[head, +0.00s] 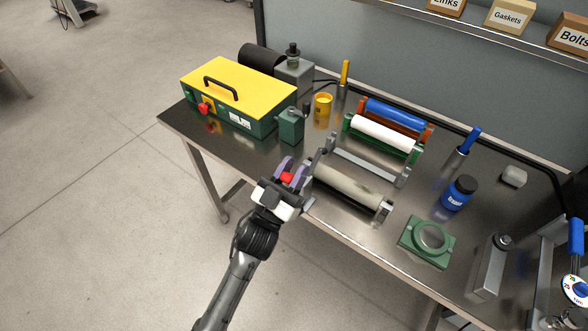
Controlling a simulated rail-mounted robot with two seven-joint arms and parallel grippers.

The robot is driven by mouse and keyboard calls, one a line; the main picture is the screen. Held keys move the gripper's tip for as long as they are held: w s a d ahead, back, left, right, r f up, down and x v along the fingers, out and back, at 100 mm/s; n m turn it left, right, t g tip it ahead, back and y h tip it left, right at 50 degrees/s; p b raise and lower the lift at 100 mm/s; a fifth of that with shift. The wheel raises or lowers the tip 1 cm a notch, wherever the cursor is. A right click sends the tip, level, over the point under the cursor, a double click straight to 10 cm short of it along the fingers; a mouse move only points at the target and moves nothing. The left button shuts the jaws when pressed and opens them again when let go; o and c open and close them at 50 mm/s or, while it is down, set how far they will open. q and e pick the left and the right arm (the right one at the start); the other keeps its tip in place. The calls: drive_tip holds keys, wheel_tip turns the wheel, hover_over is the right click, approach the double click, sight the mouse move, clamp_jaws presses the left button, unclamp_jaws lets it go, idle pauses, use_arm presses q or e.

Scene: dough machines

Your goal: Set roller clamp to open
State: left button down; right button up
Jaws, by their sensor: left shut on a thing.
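My left gripper (287,168) reaches in from the bottom to the table's front edge. Its purple-lined fingers are shut around a small red part (287,177), which looks like the knob of the roller clamp; the fingers cover much of it. Right beside it is the grey roller (348,187), lying along the table between end brackets. A grey bracket frame (365,165) with upright ends stands just behind this roller. The clamp's own setting cannot be read from here. My right gripper is not in view.
A yellow-topped green machine (240,90) stands at the back left. Behind the roller are a white roller (384,137), a blue roller (398,114) and a yellow cup (322,105). A blue bottle (458,192) and a green ring fixture (427,241) stand to the right.

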use_arm(q)
drive_tip(key=c, duration=0.9)
unclamp_jaws()
drive_tip(key=p+v, duration=0.1)
drive_tip(key=v, duration=1.3)
drive_tip(key=shift+r, duration=0.1)
